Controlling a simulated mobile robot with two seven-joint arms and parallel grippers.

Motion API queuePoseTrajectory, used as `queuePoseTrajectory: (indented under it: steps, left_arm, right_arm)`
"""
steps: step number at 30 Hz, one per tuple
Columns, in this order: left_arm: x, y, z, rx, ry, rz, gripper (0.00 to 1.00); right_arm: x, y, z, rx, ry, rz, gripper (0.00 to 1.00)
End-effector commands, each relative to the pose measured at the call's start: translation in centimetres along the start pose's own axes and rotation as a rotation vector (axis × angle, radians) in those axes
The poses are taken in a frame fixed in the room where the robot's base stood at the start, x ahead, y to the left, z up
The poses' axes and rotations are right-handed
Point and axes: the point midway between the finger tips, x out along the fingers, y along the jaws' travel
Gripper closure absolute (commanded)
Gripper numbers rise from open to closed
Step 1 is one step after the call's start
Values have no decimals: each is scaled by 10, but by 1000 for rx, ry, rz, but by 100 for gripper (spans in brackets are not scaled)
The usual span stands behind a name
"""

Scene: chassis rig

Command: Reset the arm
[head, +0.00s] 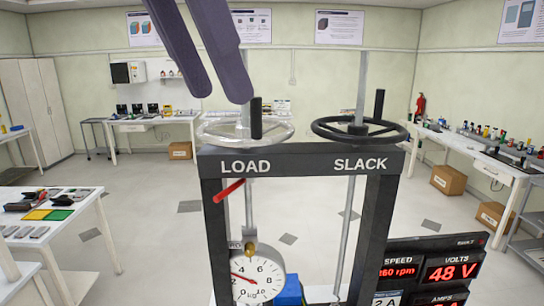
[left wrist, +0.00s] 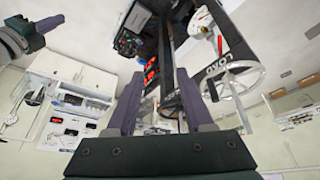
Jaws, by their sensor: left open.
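My left gripper (head: 219,95) comes in from the top of the head view, its two purple-grey fingers spread and nothing between them. Its fingertips are above the pale LOAD handwheel (head: 212,131) and look apart from it. In the left wrist view the open fingers (left wrist: 160,75) point toward the rig, with the LOAD wheel (left wrist: 243,82) to their right. The black SLACK handwheel (head: 333,130) has an upright black handle. A red lever (head: 229,190) sticks out tilted below the LOAD sign. Another purple-grey gripper part, likely my right gripper (left wrist: 45,27), shows at upper left; its jaws are unclear.
The dark rig frame (head: 295,160) stands in front with a round dial (head: 258,280) and a red-digit display (head: 430,272). A white table (head: 105,235) with tools is at left. A bench (head: 480,155) and cardboard boxes (head: 448,180) are at right. Open floor lies behind.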

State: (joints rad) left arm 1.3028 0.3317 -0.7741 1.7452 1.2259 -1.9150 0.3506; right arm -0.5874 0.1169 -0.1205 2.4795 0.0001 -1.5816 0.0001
Motion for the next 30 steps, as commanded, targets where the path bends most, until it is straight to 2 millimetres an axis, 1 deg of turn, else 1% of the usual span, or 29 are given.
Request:
queuePoseTrajectory:
  steps: [1,5,11,14,17,18,20,23,26,27,29,30]
  left_arm:
    - [9,3,3,0,5,14,48]
    - [29,7,9,-8,25,37,48]
    - [64,16,23,-38,63,74,48]
    - [85,22,35,-69,88,91,48]
    - [110,28,54,-124,117,105,48]
    - [120,31,65,-154,127,106,48]
    - [135,34,82,-205,140,99,48]
    - [155,37,118,-297,143,68,48]
    - [169,38,162,-390,122,11,48]
    - [172,38,181,-427,107,-18,48]
    - [175,38,210,-474,76,-66,48]
    - [176,38,230,-501,51,-99,48]
  right_arm:
    - [0,0,-2,0,4,1,100]
    - [0,1,-4,0,9,2,100]
    - [0,1,-4,0,11,2,100]
    - [0,1,-4,0,11,3,100]
    - [0,1,-4,-1,11,3,100]
    - [0,1,-4,-1,11,3,100]
    - [0,1,-4,-2,10,4,100]
    - [-1,2,-4,-3,10,4,100]
    - [-1,2,-3,-4,9,5,100]
    - [-1,2,-3,-4,9,5,100]
    - [-1,2,-3,-4,9,5,100]
    - [-1,2,-3,-4,9,5,100]
